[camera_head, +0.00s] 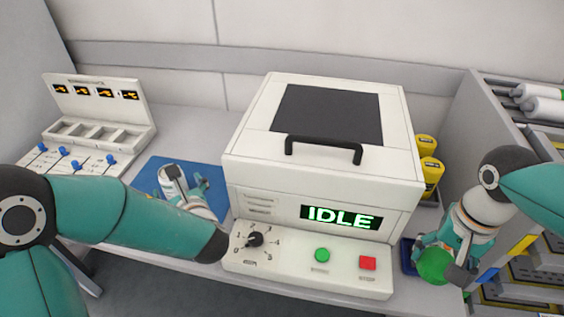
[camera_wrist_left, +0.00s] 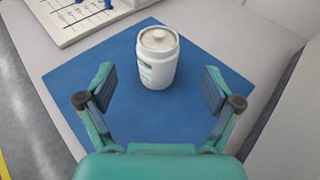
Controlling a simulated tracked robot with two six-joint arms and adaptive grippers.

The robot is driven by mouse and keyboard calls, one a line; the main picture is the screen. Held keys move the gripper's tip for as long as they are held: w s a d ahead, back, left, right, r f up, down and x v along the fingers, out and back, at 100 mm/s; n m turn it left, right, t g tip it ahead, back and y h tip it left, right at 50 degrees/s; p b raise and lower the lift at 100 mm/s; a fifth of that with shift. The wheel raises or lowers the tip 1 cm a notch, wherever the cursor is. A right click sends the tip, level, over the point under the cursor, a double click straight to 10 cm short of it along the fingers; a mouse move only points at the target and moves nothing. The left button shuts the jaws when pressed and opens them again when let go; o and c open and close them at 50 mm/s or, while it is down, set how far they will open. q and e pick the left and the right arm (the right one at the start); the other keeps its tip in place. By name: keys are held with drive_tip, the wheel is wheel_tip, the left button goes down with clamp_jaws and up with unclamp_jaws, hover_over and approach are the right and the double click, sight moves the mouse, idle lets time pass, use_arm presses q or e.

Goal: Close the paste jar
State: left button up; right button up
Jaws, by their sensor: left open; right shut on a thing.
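The paste jar (camera_wrist_left: 157,62) is white with a small green label and stands upright on a blue mat (camera_wrist_left: 75,85). Its top shows a beige-grey round surface inside a white rim. The jar also shows in the head view (camera_head: 171,178), partly hidden by my left gripper (camera_head: 190,193). In the left wrist view my left gripper (camera_wrist_left: 158,88) is open, its fingers apart on either side of the jar's near side, not touching it. My right gripper (camera_head: 443,266) is shut on a green round piece that looks like a lid (camera_head: 434,264), at the far right.
A white machine (camera_head: 408,160) with an IDLE display and a front handle stands between my grippers. A slider panel (camera_head: 97,130) is at the left. Yellow containers (camera_head: 431,175) stand behind the machine's right side. A dark blue piece (camera_head: 407,257) lies beside the right gripper.

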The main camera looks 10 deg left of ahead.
sight(170, 190)
use_arm(q)
drive_tip(key=shift+a, duration=0.1)
use_arm(e)
drive_tip(key=shift+w, duration=0.1)
use_arm(q)
drive_tip(key=shift+p+x, duration=0.45)
drive_tip(key=shift+x, duration=2.9)
use_arm(e)
drive_tip(key=shift+r, duration=0.45)
use_arm(q)
drive_tip(key=shift+f, duration=0.1)
drive_tip(key=x, duration=0.2)
drive_tip(key=p+x, duration=0.1)
drive_tip(key=x, duration=0.2)
drive_tip(key=shift+f, duration=0.25)
use_arm(e)
drive_tip(key=shift+r, duration=0.55)
use_arm(q)
drive_tip(key=c, duration=1.5)
